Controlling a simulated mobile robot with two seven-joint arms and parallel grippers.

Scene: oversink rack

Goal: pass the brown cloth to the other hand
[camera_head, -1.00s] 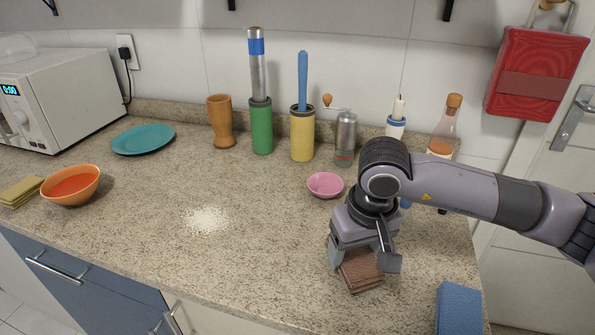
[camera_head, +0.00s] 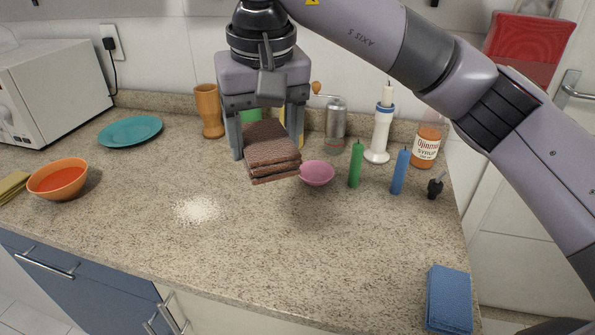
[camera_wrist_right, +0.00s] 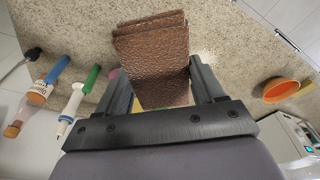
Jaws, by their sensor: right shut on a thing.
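The brown cloth (camera_head: 272,155) is a folded, textured stack, held above the counter in the head view. My right gripper (camera_head: 268,140) is shut on the brown cloth, with one finger on each side of it. In the right wrist view the brown cloth (camera_wrist_right: 152,62) sits between the two fingers of my right gripper (camera_wrist_right: 165,85). My left gripper is in neither view.
A pink bowl (camera_head: 317,173) stands just right of the cloth, with a green candle (camera_head: 356,164) and a blue candle (camera_head: 400,173) beyond it. An orange bowl (camera_head: 58,180) is at left. A blue cloth (camera_head: 449,298) lies front right. The front middle counter (camera_head: 300,260) is clear.

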